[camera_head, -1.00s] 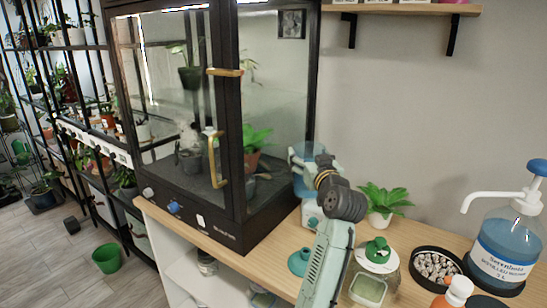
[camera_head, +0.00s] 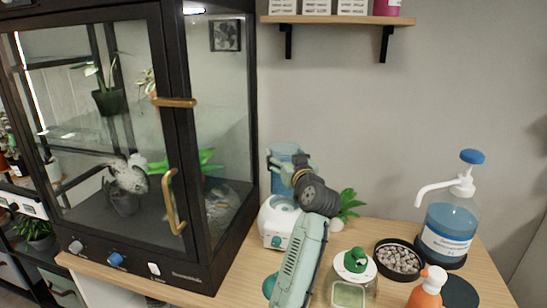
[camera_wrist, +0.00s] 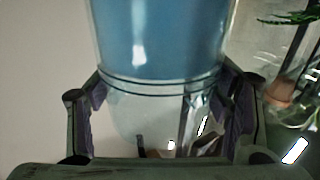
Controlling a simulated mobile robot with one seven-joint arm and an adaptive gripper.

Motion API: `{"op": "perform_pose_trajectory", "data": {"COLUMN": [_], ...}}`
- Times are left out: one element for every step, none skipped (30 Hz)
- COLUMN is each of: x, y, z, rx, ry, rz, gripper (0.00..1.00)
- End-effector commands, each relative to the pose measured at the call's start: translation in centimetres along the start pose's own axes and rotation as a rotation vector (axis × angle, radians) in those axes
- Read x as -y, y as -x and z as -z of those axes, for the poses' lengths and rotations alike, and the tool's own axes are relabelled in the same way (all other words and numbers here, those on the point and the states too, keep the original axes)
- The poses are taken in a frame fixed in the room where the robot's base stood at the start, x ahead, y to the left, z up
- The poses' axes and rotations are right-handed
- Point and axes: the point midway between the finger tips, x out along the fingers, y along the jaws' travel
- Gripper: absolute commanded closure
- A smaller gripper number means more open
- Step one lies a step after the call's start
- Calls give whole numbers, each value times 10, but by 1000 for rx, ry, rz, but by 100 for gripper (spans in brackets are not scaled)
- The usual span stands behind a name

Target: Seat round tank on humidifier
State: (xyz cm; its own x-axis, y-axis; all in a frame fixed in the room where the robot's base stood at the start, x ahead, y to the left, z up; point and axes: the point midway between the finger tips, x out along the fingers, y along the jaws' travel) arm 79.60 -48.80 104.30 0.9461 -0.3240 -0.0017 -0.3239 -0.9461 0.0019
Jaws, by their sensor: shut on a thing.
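The round tank (camera_head: 284,152) is translucent blue and upright, at the middle of the head view. It fills the top of the wrist view (camera_wrist: 158,38), with a clear lower part under a dark ring. My gripper (camera_wrist: 162,112) is shut on the tank, one finger at each side. In the head view my wrist partly hides the gripper and the tank's right side. The humidifier base (camera_head: 272,226), white with a green knob, stands on the wooden table below the tank. Its round top shows under the tank; I cannot tell whether they touch.
A black-framed glass cabinet (camera_head: 182,130) stands close on the left. A potted plant (camera_head: 347,205) is behind my arm. On the right are a green-lidded jar (camera_head: 354,262), a pebble dish (camera_head: 398,260), an orange bottle (camera_head: 424,296) and a blue pump bottle (camera_head: 450,232).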

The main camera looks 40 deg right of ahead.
Motion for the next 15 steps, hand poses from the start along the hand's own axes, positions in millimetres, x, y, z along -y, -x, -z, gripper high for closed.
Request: {"op": "perform_pose_trajectory", "data": {"x": [0, 0, 0, 0, 0, 0, 0, 0, 0, 0, 0, 1, 1, 1, 1], "y": [1, 1, 0, 0, 0, 0, 0, 0, 0, 0, 0, 0, 0, 0, 0], "z": [0, -1, -4, -6, -8, -11, -14, -16, -20, -24, -27, -31, -34, -37, -41], "rx": [-5, -5, -5, -5, -5, -5, -5, -4, -4, -4, -4, -4, -3, -3, -4], "ry": [1, 1, 1, 1, 1, 1, 1, 1, 0, 0, 0, 0, 0, 0, 0], "rz": [-1, -1, -1, -1, -1, 0, 0, 0, 0, 0, 0, 0, 0, 0, 0], "gripper": [89, 89, 89, 89, 89, 89, 89, 89, 89, 89, 89, 89, 89, 89, 89]}}
